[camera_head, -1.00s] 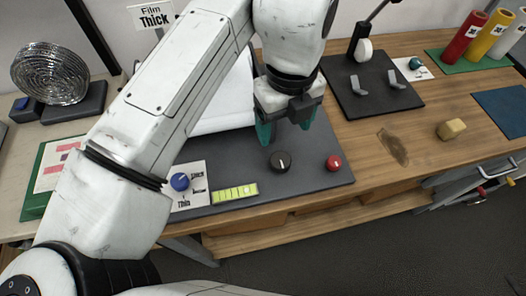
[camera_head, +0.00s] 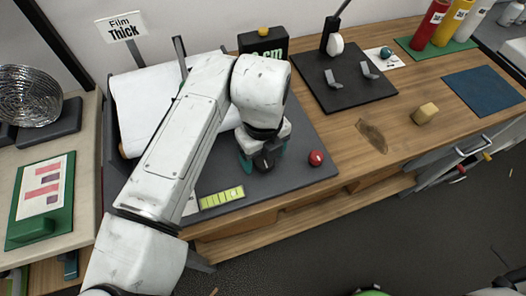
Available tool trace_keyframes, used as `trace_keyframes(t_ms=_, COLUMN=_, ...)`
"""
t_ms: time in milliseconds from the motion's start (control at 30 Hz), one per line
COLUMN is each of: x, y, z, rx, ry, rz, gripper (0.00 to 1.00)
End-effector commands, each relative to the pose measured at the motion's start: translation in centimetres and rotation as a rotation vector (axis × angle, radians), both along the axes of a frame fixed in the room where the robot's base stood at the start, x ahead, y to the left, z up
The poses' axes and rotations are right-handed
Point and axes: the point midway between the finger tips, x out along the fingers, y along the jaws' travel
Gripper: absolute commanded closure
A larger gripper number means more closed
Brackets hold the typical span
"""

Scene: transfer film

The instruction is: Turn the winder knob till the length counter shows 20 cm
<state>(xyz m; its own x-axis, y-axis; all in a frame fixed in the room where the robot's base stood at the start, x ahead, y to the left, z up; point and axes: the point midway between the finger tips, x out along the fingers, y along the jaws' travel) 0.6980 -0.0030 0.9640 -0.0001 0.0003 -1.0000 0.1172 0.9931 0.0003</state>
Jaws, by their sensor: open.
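The winder knob (camera_head: 265,162) is a dark round knob on the grey winder base, mostly covered by my gripper. My gripper (camera_head: 264,158) is over it, its teal fingers apart on either side of the knob; I cannot tell whether they touch it. The length counter (camera_head: 249,41) is a black box with a yellow top button at the back of the base. Its green digits are partly hidden by my arm; only the end, with "cm", shows, so I cannot read the full number.
A red button (camera_head: 316,158) lies right of the knob. A green-yellow strip (camera_head: 222,198) is at the base's front edge. A white film roll (camera_head: 150,95) and a "Film Thick" sign (camera_head: 120,26) are behind my arm. A yellowish block (camera_head: 425,113) lies on the wooden bench at right.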

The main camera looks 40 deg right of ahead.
Motion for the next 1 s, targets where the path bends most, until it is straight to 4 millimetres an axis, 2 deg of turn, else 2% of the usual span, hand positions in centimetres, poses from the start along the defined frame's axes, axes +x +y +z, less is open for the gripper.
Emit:
trace_keyframes(t_ms=167, x=0.0, y=0.0, z=0.0, rx=0.0, ry=0.0, rz=0.0, gripper=0.24)
trace_keyframes(t_ms=733, x=0.0, y=0.0, z=0.04, rx=0.0, ry=0.0, rz=0.0, gripper=0.79)
trace_keyframes(t_ms=1000, x=0.0, y=-0.01, z=0.05, rx=-0.001, ry=0.0, rz=0.023, gripper=0.8)
